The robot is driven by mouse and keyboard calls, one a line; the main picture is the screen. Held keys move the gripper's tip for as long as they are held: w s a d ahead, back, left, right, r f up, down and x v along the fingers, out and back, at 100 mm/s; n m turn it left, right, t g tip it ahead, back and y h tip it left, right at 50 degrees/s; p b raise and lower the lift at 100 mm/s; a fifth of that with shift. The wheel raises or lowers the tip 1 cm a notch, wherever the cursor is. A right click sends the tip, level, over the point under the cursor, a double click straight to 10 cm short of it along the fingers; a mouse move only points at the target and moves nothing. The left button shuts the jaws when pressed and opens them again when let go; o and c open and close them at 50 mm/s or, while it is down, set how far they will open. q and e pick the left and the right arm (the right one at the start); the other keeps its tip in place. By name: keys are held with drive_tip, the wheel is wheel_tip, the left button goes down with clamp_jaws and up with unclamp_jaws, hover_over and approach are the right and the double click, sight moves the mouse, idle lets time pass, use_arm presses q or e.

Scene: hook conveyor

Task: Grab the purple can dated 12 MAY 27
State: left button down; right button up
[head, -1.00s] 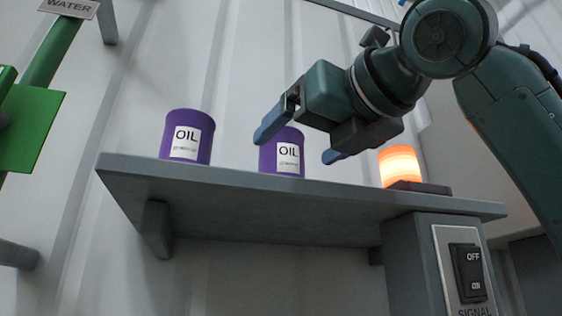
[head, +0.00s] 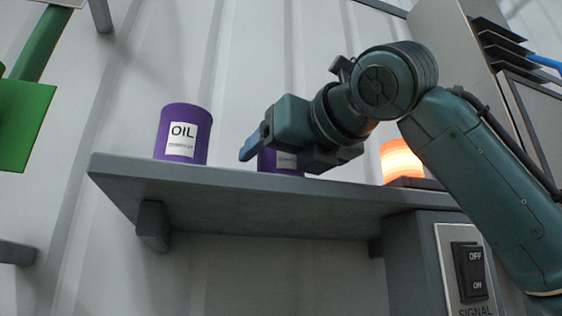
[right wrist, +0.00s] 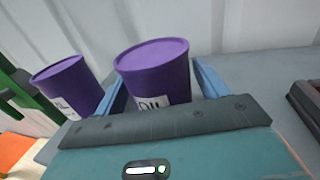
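Two purple cans labelled OIL stand upright on a grey shelf (head: 240,181). The left can (head: 182,133) is in plain view. The right can (head: 281,163) is mostly hidden behind my right gripper (head: 272,154). The date lines are too small to read. In the right wrist view, the near can (right wrist: 155,72) is between the two blue fingers, which are apart on either side of it; I cannot tell whether they touch it. The other can (right wrist: 68,88) stands to its left, outside the fingers. My left gripper is not in view.
A lit orange signal lamp (head: 401,160) sits on the shelf to the right, above a box with an OFF/ON switch (head: 469,271). A green panel (head: 25,125) is at the far left. A ribbed white wall is behind the shelf.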

drive_tip(key=c, duration=0.9)
drive_tip(key=shift+c, duration=0.4)
drive_tip(key=shift+r, duration=0.1)
